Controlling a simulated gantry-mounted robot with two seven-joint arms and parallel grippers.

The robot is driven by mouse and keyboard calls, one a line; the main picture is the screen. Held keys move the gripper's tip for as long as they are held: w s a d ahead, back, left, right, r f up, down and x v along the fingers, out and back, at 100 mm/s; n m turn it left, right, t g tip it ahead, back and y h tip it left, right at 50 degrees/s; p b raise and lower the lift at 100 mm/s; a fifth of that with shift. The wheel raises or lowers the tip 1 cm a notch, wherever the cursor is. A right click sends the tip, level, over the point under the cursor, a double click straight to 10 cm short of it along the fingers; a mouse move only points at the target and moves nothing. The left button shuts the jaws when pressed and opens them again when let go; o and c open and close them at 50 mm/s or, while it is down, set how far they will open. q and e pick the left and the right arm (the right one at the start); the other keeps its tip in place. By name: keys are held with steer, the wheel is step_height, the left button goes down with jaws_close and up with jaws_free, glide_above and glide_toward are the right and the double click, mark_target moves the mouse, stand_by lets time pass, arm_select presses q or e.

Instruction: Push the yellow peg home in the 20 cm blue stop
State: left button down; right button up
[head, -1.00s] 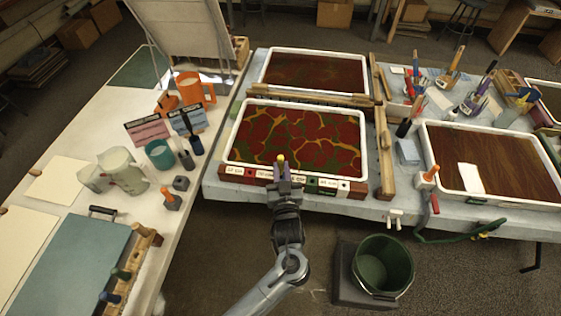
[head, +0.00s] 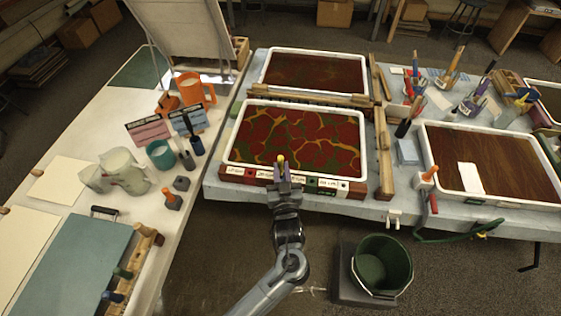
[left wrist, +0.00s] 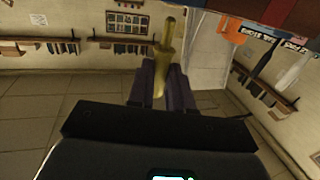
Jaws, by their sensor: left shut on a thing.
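The yellow peg (head: 281,159) stands roughly upright at the front edge of the near marbling tray. My left gripper (head: 283,178) is shut on it; in the left wrist view the peg (left wrist: 165,55) is between the two fingers, with its tip out beyond them. The gripper is in front of the labelled stop rail (head: 325,189), which has white labels and coloured blocks. It covers part of the rail, so I cannot make out the blue stop or whether the peg touches it. My right gripper is not in view.
The near tray (head: 228,150) holds red and yellow marbling. Wooden bars (head: 385,160) lie at its right side. An orange-handled tool (head: 428,174) stands further right. A green bucket (head: 383,265) stands below the table front. The left bench holds jugs, cups and brushes.

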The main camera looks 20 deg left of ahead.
mark_target(282, 173)
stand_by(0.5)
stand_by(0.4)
arm_select(q)
steer(key=shift+d+f, duration=0.1)
steer(key=shift+d, duration=0.05)
stand_by(0.4)
steer(key=shift+f+b, duration=0.5)
steer(key=shift+f, duration=0.55)
steer(key=shift+f+b, duration=0.45)
steer(key=shift+f, duration=0.35)
